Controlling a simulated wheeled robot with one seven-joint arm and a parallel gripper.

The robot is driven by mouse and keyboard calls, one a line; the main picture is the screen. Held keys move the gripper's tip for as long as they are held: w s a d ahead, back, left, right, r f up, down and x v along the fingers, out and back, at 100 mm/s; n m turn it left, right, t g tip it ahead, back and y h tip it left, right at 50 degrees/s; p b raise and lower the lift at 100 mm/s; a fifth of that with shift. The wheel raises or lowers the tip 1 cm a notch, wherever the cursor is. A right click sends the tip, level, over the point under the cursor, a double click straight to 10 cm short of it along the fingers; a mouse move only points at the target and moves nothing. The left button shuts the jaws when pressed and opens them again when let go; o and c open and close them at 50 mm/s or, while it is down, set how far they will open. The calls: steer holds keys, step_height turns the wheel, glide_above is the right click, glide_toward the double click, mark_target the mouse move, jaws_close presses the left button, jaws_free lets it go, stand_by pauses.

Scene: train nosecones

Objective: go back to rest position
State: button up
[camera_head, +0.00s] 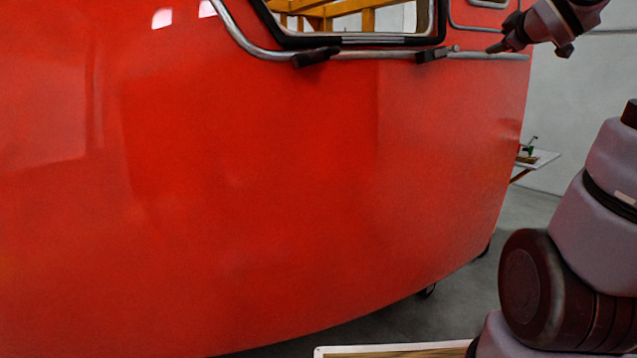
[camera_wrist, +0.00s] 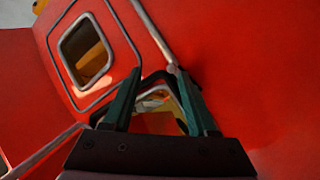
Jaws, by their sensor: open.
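My gripper (camera_head: 498,46) is at the upper right in the head view, in front of the right end of the metal rail on the red nosecone (camera_head: 250,180). In the wrist view my gripper (camera_wrist: 158,76) has its two dark green fingers apart, with nothing held between them. The red nosecone (camera_wrist: 255,60) fills most of the wrist view, and part of a window opening shows between the fingers. I cannot tell whether a finger touches the rail.
The metal rail (camera_head: 385,55) runs below the window, with two dark clamp-like pieces, one left (camera_head: 316,57) and one right (camera_head: 432,54). A small table (camera_head: 541,158) stands behind at the right. A pale-edged board (camera_head: 395,350) lies at the bottom. Grey floor shows at right.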

steer(key=s+a+f+m+g+y, duration=0.2)
steer(key=s+a+f+m+g, duration=0.3)
steer(key=s+a+f, duration=0.3)
steer(key=s+a+f+m+g+y, duration=0.2)
steer(key=s+a+f+m+g, duration=0.3)
steer(key=s+a+f+m, duration=0.3)
steer(key=s+a+f, duration=0.1)
steer(key=s+a, duration=0.3)
steer(key=s, duration=0.3)
steer(key=shift+s+a+y, duration=0.15)
steer(key=shift+s+y, duration=0.15)
steer(key=shift+f, duration=0.1)
